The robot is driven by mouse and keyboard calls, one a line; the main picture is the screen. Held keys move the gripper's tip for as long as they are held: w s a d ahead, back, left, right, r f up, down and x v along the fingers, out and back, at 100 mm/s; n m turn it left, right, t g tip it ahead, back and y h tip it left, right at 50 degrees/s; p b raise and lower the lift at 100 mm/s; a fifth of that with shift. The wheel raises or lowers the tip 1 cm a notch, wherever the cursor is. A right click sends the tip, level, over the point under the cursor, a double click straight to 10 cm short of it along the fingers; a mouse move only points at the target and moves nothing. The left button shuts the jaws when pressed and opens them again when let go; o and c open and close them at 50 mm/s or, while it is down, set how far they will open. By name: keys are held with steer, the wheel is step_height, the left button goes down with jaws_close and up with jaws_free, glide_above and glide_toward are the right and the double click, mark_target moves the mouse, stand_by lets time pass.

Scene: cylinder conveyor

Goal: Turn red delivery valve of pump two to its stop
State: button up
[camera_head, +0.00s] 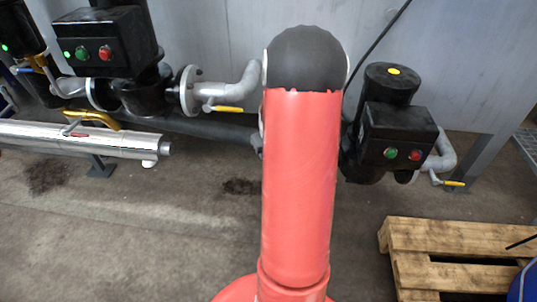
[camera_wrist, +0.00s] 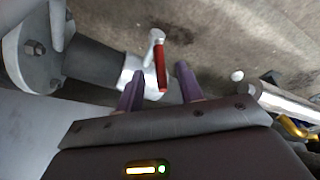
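The red valve handle (camera_wrist: 161,68) shows in the wrist view as a short lever on a pale valve body (camera_wrist: 136,68) at the end of a dark grey pipe. My gripper (camera_wrist: 160,71) is open, with one purple finger on each side of the handle. The lower end of the lever lies between the fingers in the picture; I see gaps on both sides and cannot tell the depth. In the head view the red valve and my gripper are hidden behind my red arm. One black pump (camera_head: 398,135) stands right of my arm, another (camera_head: 108,45) at upper left.
A bolted flange (camera_wrist: 35,48) is close on the left in the wrist view. A silver pipe (camera_head: 75,139) runs low at left in the head view. Yellow-handled valves (camera_head: 228,109) sit on the pipework. A wooden pallet (camera_head: 455,238) lies at lower right.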

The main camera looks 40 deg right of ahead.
steer(key=v, duration=0.4)
steer(key=shift+c, duration=0.4)
